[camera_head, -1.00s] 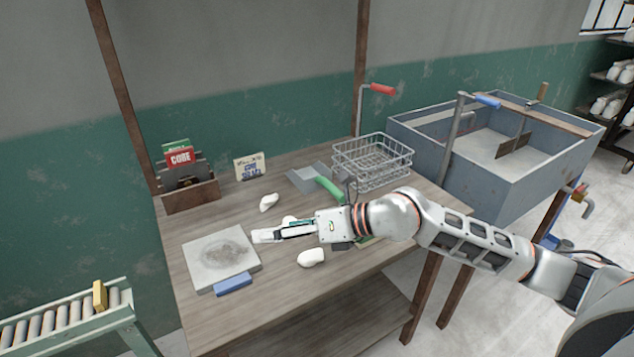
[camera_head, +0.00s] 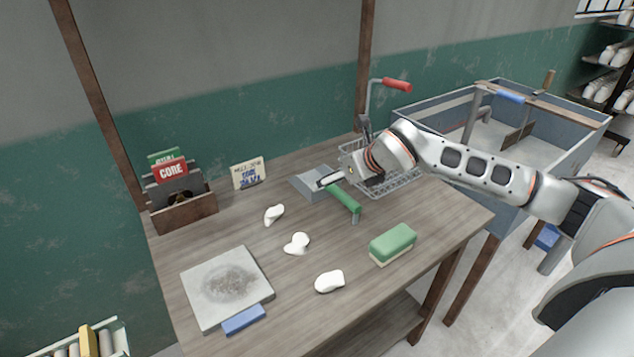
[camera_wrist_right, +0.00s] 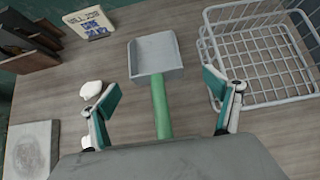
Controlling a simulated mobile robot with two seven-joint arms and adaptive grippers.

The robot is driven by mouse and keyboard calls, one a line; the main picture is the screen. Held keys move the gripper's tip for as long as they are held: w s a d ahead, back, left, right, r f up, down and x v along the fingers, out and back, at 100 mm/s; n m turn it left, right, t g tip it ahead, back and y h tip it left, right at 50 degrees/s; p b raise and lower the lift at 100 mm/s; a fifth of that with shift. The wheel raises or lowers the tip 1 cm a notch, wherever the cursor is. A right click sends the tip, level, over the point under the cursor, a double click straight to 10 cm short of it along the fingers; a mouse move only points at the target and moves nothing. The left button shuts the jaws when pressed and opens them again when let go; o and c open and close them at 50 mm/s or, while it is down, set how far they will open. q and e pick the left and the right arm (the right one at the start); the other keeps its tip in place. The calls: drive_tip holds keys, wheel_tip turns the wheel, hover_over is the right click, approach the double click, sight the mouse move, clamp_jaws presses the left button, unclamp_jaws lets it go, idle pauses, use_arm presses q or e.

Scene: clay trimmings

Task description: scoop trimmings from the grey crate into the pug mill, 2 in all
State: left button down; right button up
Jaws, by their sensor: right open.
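A scoop with a grey pan (camera_head: 310,184) and a green handle (camera_head: 345,199) lies on the wooden table. In the right wrist view, its pan (camera_wrist_right: 156,55) points away from me and its handle (camera_wrist_right: 160,105) runs back between my fingers. My right gripper (camera_head: 330,179) is open at the scoop; in the wrist view the fingers (camera_wrist_right: 162,88) stand apart on either side of the handle, not closed on it. Several white lumps (camera_head: 296,243) lie on the table. A large grey open box (camera_head: 505,140) stands beyond the table; I cannot tell whether it is the crate. No pug mill is clearly recognisable.
A wire basket (camera_wrist_right: 260,60) stands right of the scoop, close to my right gripper. A green sponge (camera_head: 393,243), a grey slab (camera_head: 225,287), a blue block (camera_head: 244,320), a card (camera_head: 248,174) and a wooden holder (camera_head: 184,211) are on the table. A red-handled crank (camera_head: 397,85) rises behind.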

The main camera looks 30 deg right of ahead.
sight(301, 182)
drive_tip(key=shift+w+f, duration=0.2)
drive_tip(key=shift+w, duration=0.05)
drive_tip(key=shift+w+a+f, duration=0.15)
drive_tip(key=shift+w+f, duration=0.25)
drive_tip(key=shift+f, duration=0.1)
drive_tip(key=shift+w+a+f, duration=0.1)
drive_tip(key=shift+w+f, duration=0.1)
drive_tip(key=shift+f, duration=0.1)
drive_tip(key=x, duration=0.4)
drive_tip(key=shift+w+a+f+b, duration=0.1)
drive_tip(key=shift+a+b, duration=0.2)
drive_tip(key=shift+a, duration=0.05)
drive_tip(key=shift+w+f, duration=0.1)
drive_tip(key=shift+w, duration=0.05)
drive_tip(key=c, duration=1.4)
use_arm(q)
drive_tip(key=shift+s+f, duration=0.45)
drive_tip(key=shift+s, duration=0.15)
use_arm(e)
drive_tip(key=shift+o, duration=0.2)
